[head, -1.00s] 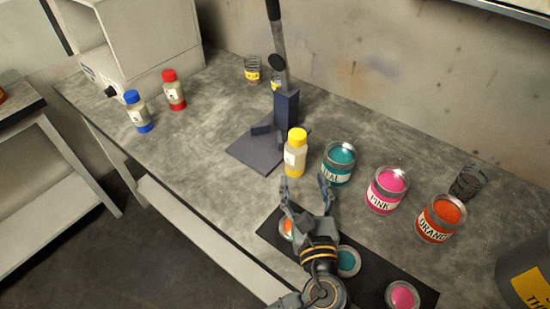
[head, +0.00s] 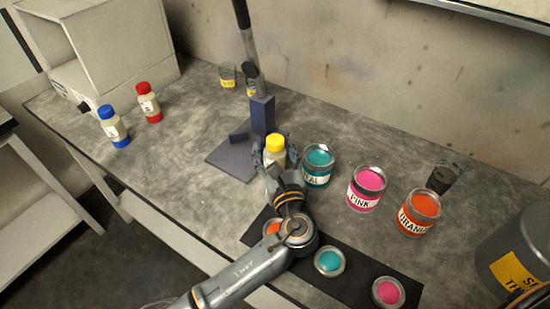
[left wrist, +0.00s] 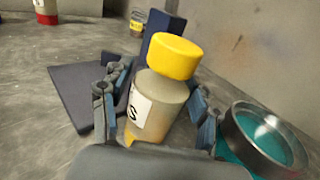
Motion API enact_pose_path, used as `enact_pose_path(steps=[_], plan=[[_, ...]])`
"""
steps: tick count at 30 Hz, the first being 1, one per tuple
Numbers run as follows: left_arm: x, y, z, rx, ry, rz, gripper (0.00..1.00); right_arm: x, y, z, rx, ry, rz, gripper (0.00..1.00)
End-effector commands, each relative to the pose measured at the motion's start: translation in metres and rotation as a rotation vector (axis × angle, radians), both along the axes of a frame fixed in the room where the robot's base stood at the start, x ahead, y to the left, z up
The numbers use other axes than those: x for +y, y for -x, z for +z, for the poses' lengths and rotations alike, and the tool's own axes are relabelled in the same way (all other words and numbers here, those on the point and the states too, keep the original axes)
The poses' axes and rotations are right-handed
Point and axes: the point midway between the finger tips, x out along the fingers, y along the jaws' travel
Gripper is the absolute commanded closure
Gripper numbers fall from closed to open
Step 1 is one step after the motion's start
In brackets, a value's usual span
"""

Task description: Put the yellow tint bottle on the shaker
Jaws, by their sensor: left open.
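The yellow tint bottle (head: 275,145), pale with a yellow cap, stands upright on the bench beside the dark stand and left of the teal can. It also shows large in the left wrist view (left wrist: 158,95). My left gripper (head: 274,156) is open, with one finger on each side of the bottle. In the left wrist view a gap shows beside the bottle; contact cannot be told. A pale box-shaped machine (head: 100,48) with a black knob stands at the far left; I cannot tell for sure that it is the shaker. My right gripper is not in view.
A dark stand (head: 262,115) with a flat base is just behind the bottle. Teal (head: 318,165), pink (head: 366,190) and orange (head: 419,212) cans stand to the right. Blue-capped (head: 112,127) and red-capped (head: 149,103) bottles stand near the machine. Lids lie on a black mat (head: 357,283).

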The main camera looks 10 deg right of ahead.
Motion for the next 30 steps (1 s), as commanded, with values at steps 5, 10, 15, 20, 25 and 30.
enact_pose_path(steps=[5,10,15,20,25,30], plan=[[0.0,-0.022,0.0,0.0,-0.001,0.0,0.39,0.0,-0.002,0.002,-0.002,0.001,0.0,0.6],[0.0,-0.024,0.0,0.001,0.001,0.0,0.39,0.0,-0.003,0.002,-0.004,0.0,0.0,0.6],[0.0,-0.024,0.0,0.001,0.001,0.0,0.53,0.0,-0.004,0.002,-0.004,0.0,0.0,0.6],[0.0,-0.024,0.0,0.001,0.0,0.0,0.86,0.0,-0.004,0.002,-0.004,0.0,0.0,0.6],[0.0,-0.024,0.0,0.001,0.0,0.0,1.0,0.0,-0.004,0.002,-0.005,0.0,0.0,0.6],[0.0,-0.024,0.0,0.0,0.001,-0.001,1.0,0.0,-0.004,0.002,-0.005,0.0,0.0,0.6]])
